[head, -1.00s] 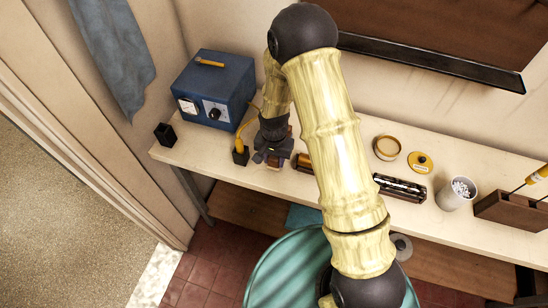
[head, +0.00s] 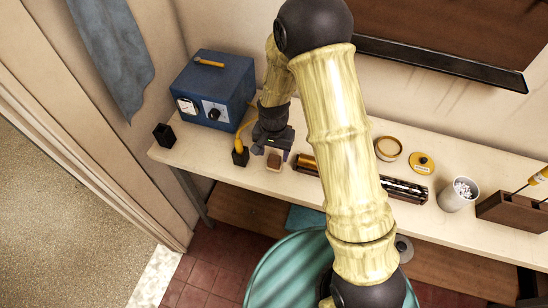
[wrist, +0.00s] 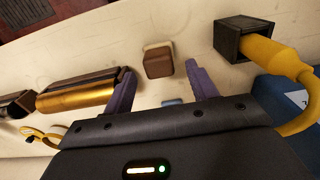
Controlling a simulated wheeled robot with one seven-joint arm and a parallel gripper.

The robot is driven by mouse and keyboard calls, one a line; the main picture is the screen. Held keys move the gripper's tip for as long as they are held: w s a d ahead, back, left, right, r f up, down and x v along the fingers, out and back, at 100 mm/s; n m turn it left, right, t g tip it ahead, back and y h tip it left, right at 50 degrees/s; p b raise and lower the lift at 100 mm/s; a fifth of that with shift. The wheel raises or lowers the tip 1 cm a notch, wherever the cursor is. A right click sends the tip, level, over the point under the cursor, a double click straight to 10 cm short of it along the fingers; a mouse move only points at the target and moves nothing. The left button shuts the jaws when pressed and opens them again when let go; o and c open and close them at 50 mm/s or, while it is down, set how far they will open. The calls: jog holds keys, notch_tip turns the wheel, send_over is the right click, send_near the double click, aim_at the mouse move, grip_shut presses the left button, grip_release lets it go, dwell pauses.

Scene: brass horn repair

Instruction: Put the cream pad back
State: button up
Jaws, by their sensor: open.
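My gripper (head: 272,150) is above the left part of the bench, its purple fingers open and empty. In the wrist view the gripper (wrist: 160,74) faces a small brown block (wrist: 158,61), which sits beyond the fingertips, apart from them. The block (head: 274,162) rests on the bench in the head view, with a paler tan top. I cannot pick out a cream pad for certain. A round brass-rimmed dish (head: 388,148) with a pale inside lies farther right on the bench. A small blue thing (wrist: 172,102) shows between the fingers, partly hidden.
A black holder (head: 240,158) with a yellow-handled tool stands close left of my gripper. A blue box (head: 205,92) is behind it. A brass cylinder (head: 306,164) lies to the right. A yellow tin (head: 421,163) and white cup (head: 459,194) stand farther right.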

aim_at(274, 159)
notch_tip(274, 159, up, 8)
jog(key=b, duration=0.1)
jog(key=shift+s, duration=0.1)
dwell(0.7)
jog(key=s+d+r+n+t, duration=0.1)
jog(key=s+d+r+n, duration=0.1)
jog(key=s+d, duration=0.4)
jog(key=s+d+r+n+t, duration=0.1)
jog(key=s+d+r+n, duration=0.1)
jog(key=s+d+r, duration=0.3)
jog(key=s+d, duration=0.1)
jog(key=d, duration=0.1)
jog(key=shift+s+d+t, duration=0.15)
jog(key=shift+d+t, duration=0.15)
jog(key=shift+d, duration=0.05)
